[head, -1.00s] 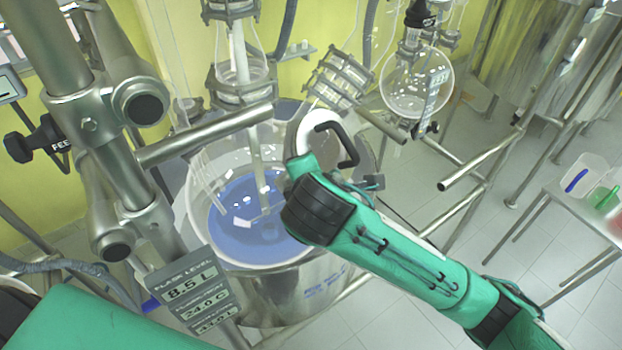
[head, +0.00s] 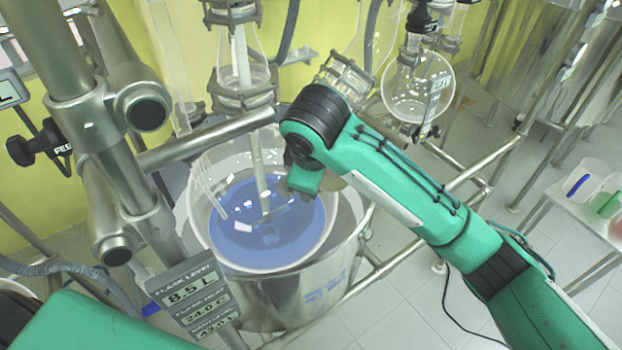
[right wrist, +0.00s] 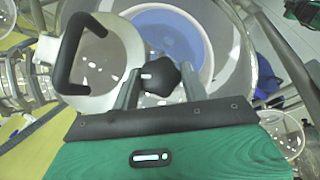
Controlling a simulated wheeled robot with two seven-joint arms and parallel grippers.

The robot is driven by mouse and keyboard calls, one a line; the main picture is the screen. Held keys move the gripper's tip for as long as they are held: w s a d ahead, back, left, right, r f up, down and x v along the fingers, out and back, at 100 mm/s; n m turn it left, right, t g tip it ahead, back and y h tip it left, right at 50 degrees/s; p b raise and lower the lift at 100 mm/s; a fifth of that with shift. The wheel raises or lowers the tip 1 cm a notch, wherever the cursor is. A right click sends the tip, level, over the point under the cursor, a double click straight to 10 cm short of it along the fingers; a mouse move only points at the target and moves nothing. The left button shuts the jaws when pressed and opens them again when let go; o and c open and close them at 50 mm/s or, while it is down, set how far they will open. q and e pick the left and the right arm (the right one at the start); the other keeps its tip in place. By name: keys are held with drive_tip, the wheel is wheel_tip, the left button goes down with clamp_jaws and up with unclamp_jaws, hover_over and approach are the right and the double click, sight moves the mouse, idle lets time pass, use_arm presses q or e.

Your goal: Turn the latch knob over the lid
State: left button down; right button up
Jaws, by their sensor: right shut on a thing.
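In the right wrist view a black latch knob (right wrist: 158,76) stands between the two fingers of my right gripper (right wrist: 162,80), which is shut on it. Beside the knob, to the left, lies a round pale lid (right wrist: 124,42) with a black loop handle (right wrist: 68,55). Both lie at the rim of the glass reactor with blue liquid (head: 265,225). In the head view my right arm and wrist cover the knob, the handle and most of the lid. My left gripper is not in view; only a green part of my left arm shows at the lower left.
A steel post with clamps (head: 85,110) stands left of the reactor, with a level display (head: 190,293) in front. A horizontal bar (head: 205,137) crosses above the vessel. A round glass flask (head: 418,88) hangs behind my right arm. A side table is at the right.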

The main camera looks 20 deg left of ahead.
drive_tip(key=shift+w+m+g, duration=0.15)
drive_tip(key=shift+m+g, duration=0.85)
drive_tip(key=shift+f, duration=0.1)
drive_tip(key=o, duration=1)
drive_tip(key=shift+d, duration=0.1)
wheel_tip(320, 180, up, 14)
drive_tip(key=s+d+b, duration=0.2)
drive_tip(key=b, duration=0.1)
drive_tip(key=shift+f+b, duration=0.2)
drive_tip(key=shift+b, duration=0.15)
